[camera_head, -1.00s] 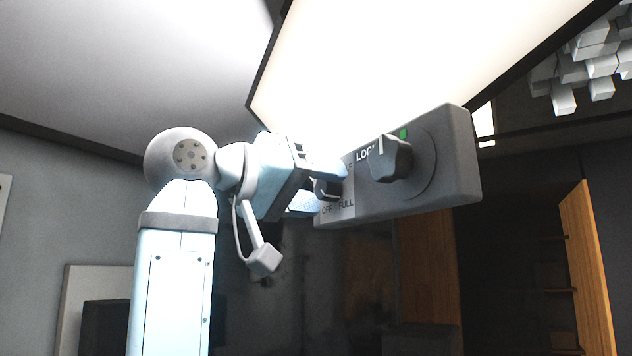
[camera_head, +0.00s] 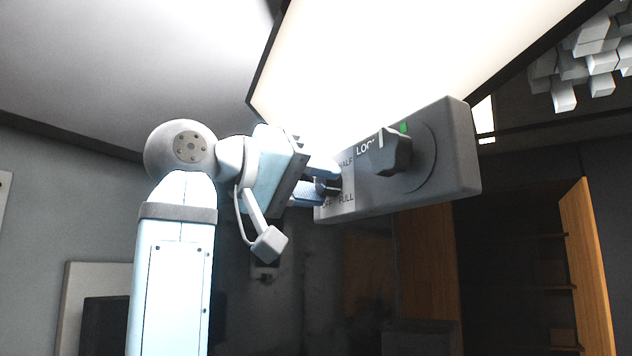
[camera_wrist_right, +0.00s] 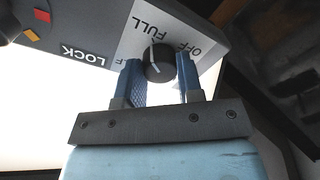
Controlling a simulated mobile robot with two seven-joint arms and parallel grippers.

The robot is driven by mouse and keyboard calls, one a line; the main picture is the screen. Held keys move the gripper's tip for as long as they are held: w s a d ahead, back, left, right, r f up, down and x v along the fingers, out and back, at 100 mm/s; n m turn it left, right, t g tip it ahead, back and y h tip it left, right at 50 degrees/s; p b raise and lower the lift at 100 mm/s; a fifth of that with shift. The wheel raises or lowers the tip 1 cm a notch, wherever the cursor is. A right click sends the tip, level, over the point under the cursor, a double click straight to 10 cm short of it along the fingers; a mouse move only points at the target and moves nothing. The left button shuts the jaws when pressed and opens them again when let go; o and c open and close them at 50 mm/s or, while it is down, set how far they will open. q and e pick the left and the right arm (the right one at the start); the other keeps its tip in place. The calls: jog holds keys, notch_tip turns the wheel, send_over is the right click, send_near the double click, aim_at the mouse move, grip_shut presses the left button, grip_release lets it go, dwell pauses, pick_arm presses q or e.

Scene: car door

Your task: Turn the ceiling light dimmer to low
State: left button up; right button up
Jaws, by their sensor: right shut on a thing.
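The dimmer is a small dark round knob (camera_wrist_right: 158,62) with a white pointer line, on a pale label plate (camera_head: 347,190) at the left end of a grey ceiling panel (camera_head: 345,213). In the right wrist view the line points roughly toward FULL, with OFF to its right; HALF is mostly hidden there. My right gripper (camera_wrist_right: 160,80) has its two blue fingers on either side of the knob, shut on it. In the head view the gripper (camera_head: 325,182) reaches the panel from the left and its fingers mostly cover the knob. My left gripper is out of view.
A larger dark knob (camera_head: 388,152) marked LOCK, with a green mark (camera_head: 404,128) beside it, sits just right of the dimmer. A bright ceiling light panel (camera_head: 420,60) is above. Wooden shelving (camera_head: 590,270) stands at the right, farther back.

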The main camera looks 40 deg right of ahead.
jog(key=n, duration=0.7)
jog(key=shift+n+b, duration=0.35)
jog(key=shift+n, duration=0.05)
jog(key=n, duration=0.4)
jog(key=shift+g+y, duration=0.3)
jog(key=shift+g, duration=0.1)
jog(key=n, duration=0.4)
jog(key=shift+w+n, duration=0.1)
jog(key=shift+n, duration=0.2)
jog(key=n, duration=0.3)
jog(key=shift+g, duration=0.3)
jog(key=n, duration=0.4)
jog(key=shift+f+n+g, duration=0.1)
jog(key=shift+n+g, duration=0.2)
jog(key=n, duration=0.4)
jog(key=shift+n, duration=2)
